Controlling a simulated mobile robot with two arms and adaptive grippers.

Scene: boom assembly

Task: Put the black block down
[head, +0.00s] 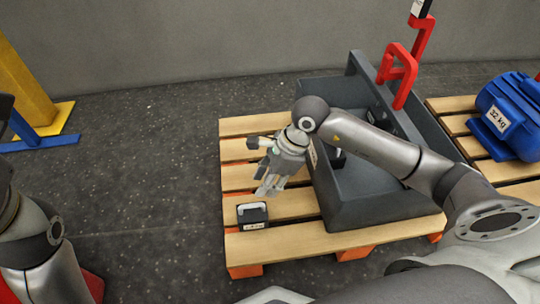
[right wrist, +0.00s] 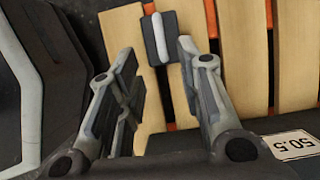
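The small black block (head: 252,214), with a light handle on top and a white label on its side, sits on the wooden pallet (head: 290,240) near its front left corner. My right gripper (head: 267,190) is just above and behind it, pointing down. In the right wrist view the block (right wrist: 160,38) lies beyond the fingertips of my right gripper (right wrist: 156,52). The two fingers are wide apart with nothing visible between them. Part of my left arm shows at the lower left, but its gripper is out of view.
A large dark grey tray (head: 375,208) stands on the pallet to the right, with a red bracket (head: 398,72) at its back. A blue motor marked 32 kg (head: 510,115) is on the far right slats. A yellow post (head: 25,80) stands at left. The floor left of the pallet is clear.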

